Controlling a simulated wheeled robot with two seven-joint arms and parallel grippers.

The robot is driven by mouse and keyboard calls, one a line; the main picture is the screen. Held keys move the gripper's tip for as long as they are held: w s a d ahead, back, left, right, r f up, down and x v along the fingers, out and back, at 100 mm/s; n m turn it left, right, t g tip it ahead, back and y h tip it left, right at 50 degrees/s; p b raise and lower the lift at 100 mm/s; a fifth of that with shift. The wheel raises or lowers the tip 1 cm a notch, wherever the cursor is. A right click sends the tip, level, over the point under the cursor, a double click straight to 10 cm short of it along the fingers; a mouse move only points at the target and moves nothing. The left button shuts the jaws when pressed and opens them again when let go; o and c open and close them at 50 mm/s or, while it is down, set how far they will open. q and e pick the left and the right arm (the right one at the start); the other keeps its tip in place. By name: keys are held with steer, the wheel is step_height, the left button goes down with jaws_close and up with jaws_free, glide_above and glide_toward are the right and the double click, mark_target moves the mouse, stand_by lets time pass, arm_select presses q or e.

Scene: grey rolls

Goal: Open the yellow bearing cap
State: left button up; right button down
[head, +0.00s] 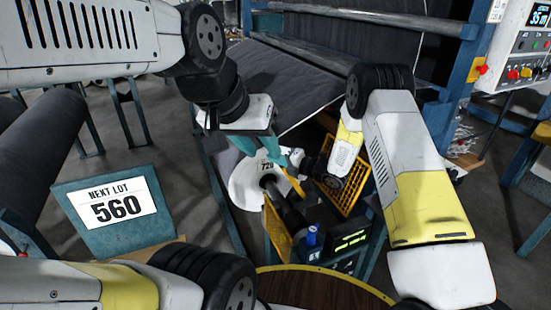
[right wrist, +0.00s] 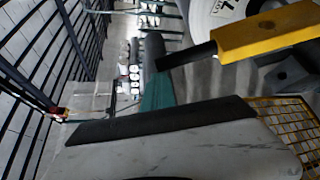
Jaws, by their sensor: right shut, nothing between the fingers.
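The yellow bearing cap (right wrist: 268,32) shows as a thick yellow bar at the upper right of the right wrist view, close to a dark bar.
Yellow mesh guards (head: 343,176) stand around the shaft. A dark box with a green display (head: 350,241) and a blue knob sits below. A large grey sheet (head: 300,85) hangs behind.

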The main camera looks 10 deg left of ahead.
steer(key=shift+w+d+r, duration=0.5)
steer(key=shift+w+d, duration=0.1)
steer(key=shift+d, duration=0.15)
